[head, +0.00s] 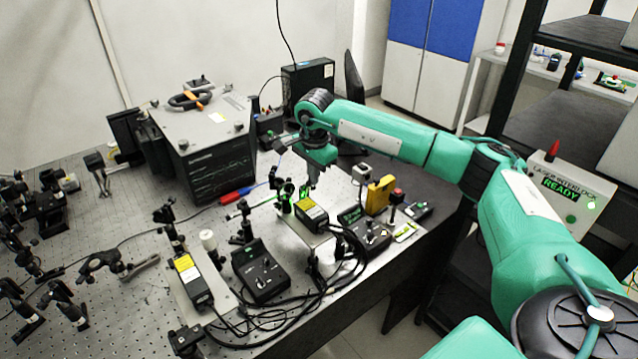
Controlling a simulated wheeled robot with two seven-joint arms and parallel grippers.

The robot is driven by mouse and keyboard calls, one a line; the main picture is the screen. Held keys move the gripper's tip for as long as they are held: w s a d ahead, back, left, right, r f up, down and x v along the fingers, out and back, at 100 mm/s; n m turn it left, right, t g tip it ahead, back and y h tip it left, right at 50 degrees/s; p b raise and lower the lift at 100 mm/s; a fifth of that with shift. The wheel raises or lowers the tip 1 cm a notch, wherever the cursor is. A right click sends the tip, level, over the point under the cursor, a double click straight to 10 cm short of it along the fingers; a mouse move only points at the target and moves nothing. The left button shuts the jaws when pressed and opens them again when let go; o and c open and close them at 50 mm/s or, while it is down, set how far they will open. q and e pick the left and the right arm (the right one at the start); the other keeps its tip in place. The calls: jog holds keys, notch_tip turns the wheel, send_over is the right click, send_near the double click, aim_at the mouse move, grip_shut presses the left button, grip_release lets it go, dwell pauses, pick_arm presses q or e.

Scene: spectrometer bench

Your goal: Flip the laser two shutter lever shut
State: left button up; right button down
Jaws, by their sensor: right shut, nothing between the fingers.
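Two black laser modules with yellow labels stand on the bench, one (311,213) at the middle and one (193,281) at the lower left. I cannot read which is laser two. Small mounts stand at the front of each; green parts (284,192) show beside the middle laser. A shutter lever cannot be made out clearly. My right gripper (316,180) points down just behind the middle laser, close above it. Its fingers are small here and look shut and empty. Whether it touches anything is hidden. My left gripper is out of view.
Black control boxes (259,271) and (366,236) with cables sit near the lasers. A yellow block (380,195) stands to the right. A large grey instrument (205,145) is behind left. Optic mounts crowd the left. An interlock box (563,195) reading READY is at right.

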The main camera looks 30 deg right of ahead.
jog(key=shift+s+a+r+p, duration=0.1)
jog(key=shift+r+p, duration=0.2)
jog(key=shift+r, duration=0.2)
jog(key=shift+s+a+r+p, duration=0.1)
jog(key=shift+r+p, duration=0.15)
jog(key=shift+r, duration=0.25)
jog(key=shift+w+d, duration=0.1)
